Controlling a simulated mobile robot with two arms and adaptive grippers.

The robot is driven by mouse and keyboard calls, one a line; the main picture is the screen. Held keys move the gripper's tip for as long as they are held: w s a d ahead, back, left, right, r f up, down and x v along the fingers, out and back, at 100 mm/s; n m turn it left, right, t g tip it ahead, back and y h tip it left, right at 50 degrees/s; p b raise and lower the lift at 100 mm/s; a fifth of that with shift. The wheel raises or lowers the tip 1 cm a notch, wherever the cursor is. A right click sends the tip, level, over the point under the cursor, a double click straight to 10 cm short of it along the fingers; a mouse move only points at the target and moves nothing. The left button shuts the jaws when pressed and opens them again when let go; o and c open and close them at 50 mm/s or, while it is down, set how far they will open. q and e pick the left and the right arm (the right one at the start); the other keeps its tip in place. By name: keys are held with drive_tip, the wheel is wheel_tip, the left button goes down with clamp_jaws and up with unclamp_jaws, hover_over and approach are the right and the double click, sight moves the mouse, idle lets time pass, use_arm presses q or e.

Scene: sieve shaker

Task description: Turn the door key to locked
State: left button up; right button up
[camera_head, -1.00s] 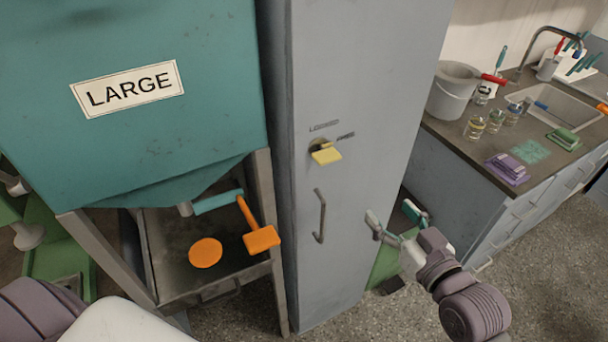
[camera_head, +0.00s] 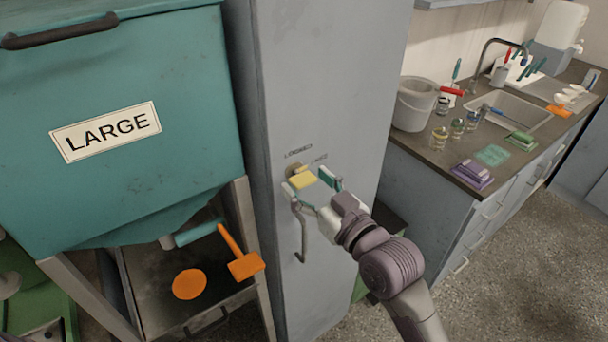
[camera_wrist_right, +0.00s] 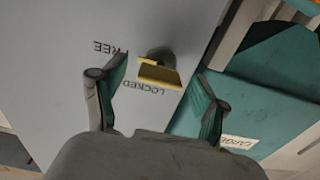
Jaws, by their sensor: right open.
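The yellow door key (camera_head: 303,181) sits in a dark round lock on the tall grey cabinet door (camera_head: 330,60). Labels reading LOCKED (camera_wrist_right: 145,88) and FREE (camera_wrist_right: 110,47) are printed beside the lock, upside down in the wrist view. I cannot tell for sure which label the key points at. My right gripper (camera_head: 309,184) is open at the lock, with one finger on each side of the key. In the wrist view the key (camera_wrist_right: 160,74) shows between the fingertips, with gaps on both sides. My left gripper is not in view.
A grey door handle (camera_head: 301,235) hangs just below the key, close to my right gripper. A teal LARGE hopper (camera_head: 120,190) on a metal frame stands left of the cabinet. A sink counter (camera_head: 430,155) with glasses and a bucket (camera_head: 414,105) stands to the right.

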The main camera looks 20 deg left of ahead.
drive_tip(key=shift+w+a, duration=0.4)
drive_tip(key=shift+a, duration=0.2)
drive_tip(key=c, duration=1.2)
drive_tip(key=shift+o, duration=0.2)
